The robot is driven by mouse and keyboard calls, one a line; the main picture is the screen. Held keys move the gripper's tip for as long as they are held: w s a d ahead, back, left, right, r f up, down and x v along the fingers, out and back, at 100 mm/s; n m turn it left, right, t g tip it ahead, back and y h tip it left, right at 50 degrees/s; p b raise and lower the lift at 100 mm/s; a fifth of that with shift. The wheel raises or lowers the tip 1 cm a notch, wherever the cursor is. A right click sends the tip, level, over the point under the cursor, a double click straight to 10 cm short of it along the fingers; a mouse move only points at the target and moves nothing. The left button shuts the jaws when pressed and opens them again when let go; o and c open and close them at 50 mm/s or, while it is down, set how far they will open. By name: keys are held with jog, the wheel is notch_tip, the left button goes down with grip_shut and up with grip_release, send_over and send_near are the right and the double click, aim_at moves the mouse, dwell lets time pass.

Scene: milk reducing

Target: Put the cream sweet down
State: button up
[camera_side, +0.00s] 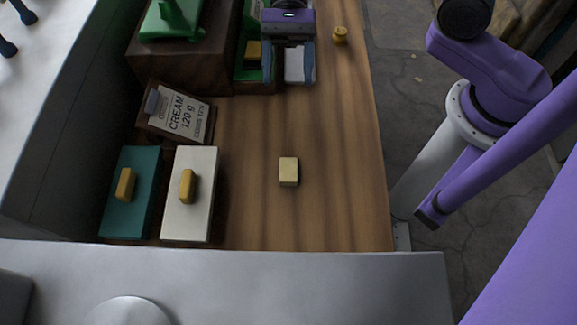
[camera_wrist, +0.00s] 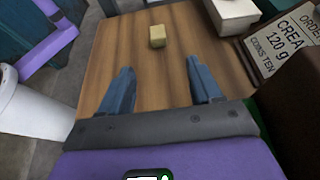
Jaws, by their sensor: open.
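The cream sweet (camera_side: 289,171) is a small pale yellow block. It rests on the bare wooden counter and stands apart from everything around it. In the wrist view it (camera_wrist: 157,37) lies beyond my fingertips, slightly left of the middle. My gripper (camera_side: 292,78) is at the far end of the counter in the side view, well away from the sweet. Its two blue-grey fingers are apart, and the wrist view shows bare wood between them (camera_wrist: 160,82). A pale patch shows between the fingers in the side view; I cannot tell what it is.
A teal box (camera_side: 117,215) and a white box (camera_side: 204,215), each with a yellow piece on top, stand at the left. Behind them leans an order card (camera_side: 182,112) reading "CREAM 120 g". A green scale (camera_side: 172,20) and small brass weight (camera_side: 340,36) stand farther back.

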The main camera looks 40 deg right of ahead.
aim_at(288, 164)
jog(key=x, duration=1.6)
jog(key=shift+s+d, duration=0.15)
jog(key=c, duration=1.1)
jog(key=shift+c, duration=0.2)
jog(key=shift+r, duration=0.9)
jog(key=s+d+r, duration=0.7)
jog(key=d+r, duration=0.4)
jog(key=d, duration=0.1)
